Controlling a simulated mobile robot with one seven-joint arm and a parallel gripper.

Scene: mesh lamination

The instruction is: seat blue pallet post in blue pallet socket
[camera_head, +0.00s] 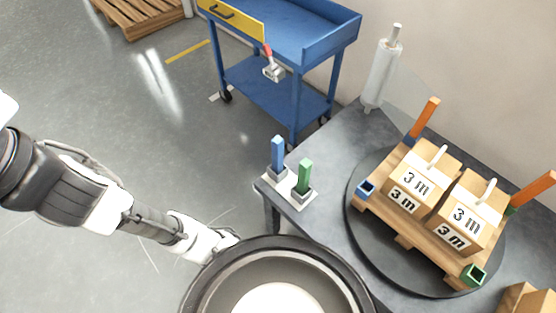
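The blue post (278,152) stands upright in a grey holder on a pale plate at the table's left corner. The blue socket (366,187) is at the pallet's left corner, and its opening looks empty. The wooden pallet (405,236) lies on a dark round turntable (358,217) and bears two labelled boxes. My arm reaches in from the left, low in the picture. Its end, my gripper (226,239), is left of the table and apart from the blue post. The fingers are too small and partly hidden to read.
A green post (305,175) stands close beside the blue one. A green socket (474,274) is at the near pallet corner. Orange posts (425,118) rise at the far corners. A film roll (383,68) stands behind, and a blue cart (285,90) beyond the table.

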